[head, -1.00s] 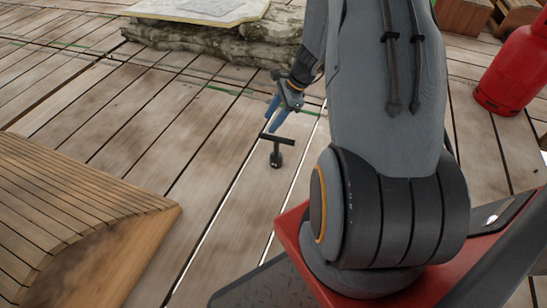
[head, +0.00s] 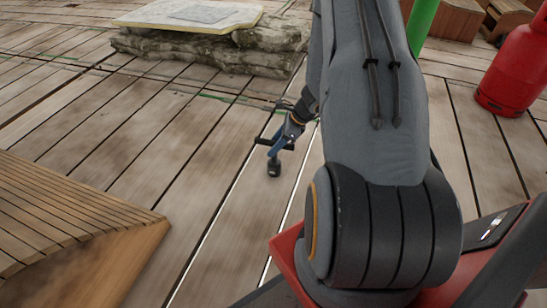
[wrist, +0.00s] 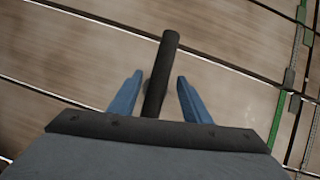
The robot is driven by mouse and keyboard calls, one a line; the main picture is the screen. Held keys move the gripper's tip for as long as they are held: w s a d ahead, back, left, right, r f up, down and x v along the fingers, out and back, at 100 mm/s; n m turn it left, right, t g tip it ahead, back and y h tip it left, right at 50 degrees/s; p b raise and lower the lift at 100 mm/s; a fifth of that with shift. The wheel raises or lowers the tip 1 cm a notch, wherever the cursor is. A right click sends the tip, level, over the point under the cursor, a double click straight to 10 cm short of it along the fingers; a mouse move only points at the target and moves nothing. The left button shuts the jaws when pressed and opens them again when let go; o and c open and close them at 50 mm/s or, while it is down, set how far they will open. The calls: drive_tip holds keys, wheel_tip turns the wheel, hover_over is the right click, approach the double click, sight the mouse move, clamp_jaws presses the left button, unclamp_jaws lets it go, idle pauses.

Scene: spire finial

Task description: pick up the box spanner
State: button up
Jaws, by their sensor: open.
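The box spanner (head: 274,169) is dark, with a T-shaped cross bar on a short stem. It stands upright on the plank floor in the head view, its lower end on the boards. In the wrist view its dark bar (wrist: 161,75) runs between the fingers and passes out of sight behind the gripper body. My gripper (head: 273,146) is at the top of the spanner. Its two blue fingers (wrist: 157,93) are open, one on each side of the bar, with a gap visible on both sides.
A curved slatted wooden piece (head: 70,220) lies at the left. A rough stone block (head: 210,50) with a pale board (head: 190,14) on it stands at the back. A red gas cylinder (head: 513,70) and a green post (head: 422,25) stand at the right. The planks around the spanner are clear.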

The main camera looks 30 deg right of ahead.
sight(270, 162)
drive_tip(key=b+x, duration=0.2)
drive_tip(key=x, duration=0.2)
drive_tip(key=shift+s+a+f+b, duration=0.15)
drive_tip(key=shift+a+b, duration=0.05)
drive_tip(key=shift+b, duration=0.15)
clamp_jaws()
